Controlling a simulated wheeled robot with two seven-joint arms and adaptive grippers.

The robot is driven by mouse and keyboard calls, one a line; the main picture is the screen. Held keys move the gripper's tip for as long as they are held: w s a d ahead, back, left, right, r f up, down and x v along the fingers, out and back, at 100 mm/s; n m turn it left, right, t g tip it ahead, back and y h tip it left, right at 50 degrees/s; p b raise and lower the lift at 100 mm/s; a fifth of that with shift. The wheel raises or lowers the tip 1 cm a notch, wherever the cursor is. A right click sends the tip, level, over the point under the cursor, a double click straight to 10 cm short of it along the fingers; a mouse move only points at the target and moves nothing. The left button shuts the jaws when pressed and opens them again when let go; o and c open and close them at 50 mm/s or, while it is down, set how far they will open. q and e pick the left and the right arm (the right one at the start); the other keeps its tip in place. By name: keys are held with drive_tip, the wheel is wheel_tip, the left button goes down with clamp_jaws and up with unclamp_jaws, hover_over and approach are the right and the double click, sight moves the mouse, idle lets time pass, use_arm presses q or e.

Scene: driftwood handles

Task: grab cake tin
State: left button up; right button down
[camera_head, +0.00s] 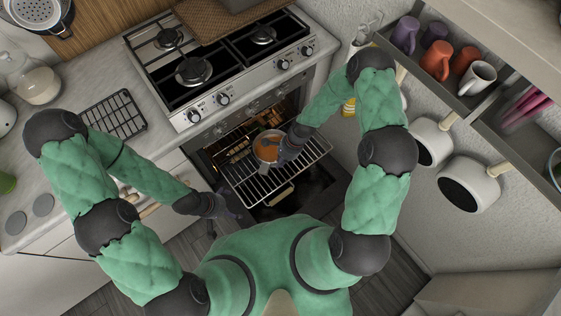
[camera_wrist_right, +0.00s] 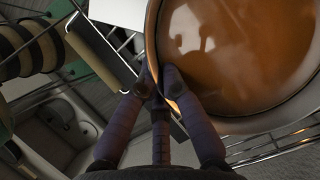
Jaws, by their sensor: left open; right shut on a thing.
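The cake tin (camera_head: 267,147) is round with a light rim and a brown, glossy filling. It is over the pulled-out oven rack (camera_head: 304,157); I cannot tell whether it touches the rack. My right gripper (camera_head: 287,152) is shut on the tin's near right edge. In the right wrist view the tin (camera_wrist_right: 240,50) fills the upper right, and the right gripper's fingers (camera_wrist_right: 160,80) pinch its rim. My left gripper (camera_head: 226,209) is open and empty, in front of the oven at its left side, apart from the tin.
The oven is open below the gas hob (camera_head: 222,65). A dark cooling rack (camera_head: 115,115) lies on the left counter (camera_head: 68,110), with bare counter around it. Mugs (camera_head: 437,60) stand on a shelf at the right, and white pots (camera_head: 468,184) hang below it.

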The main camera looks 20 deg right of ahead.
drive_tip(key=s+a+r+p, duration=0.2)
drive_tip(key=s+a+r, duration=0.2)
drive_tip(key=s+r, duration=0.5)
drive_tip(key=shift+s+a, duration=0.3)
drive_tip(key=shift+s, duration=1.15)
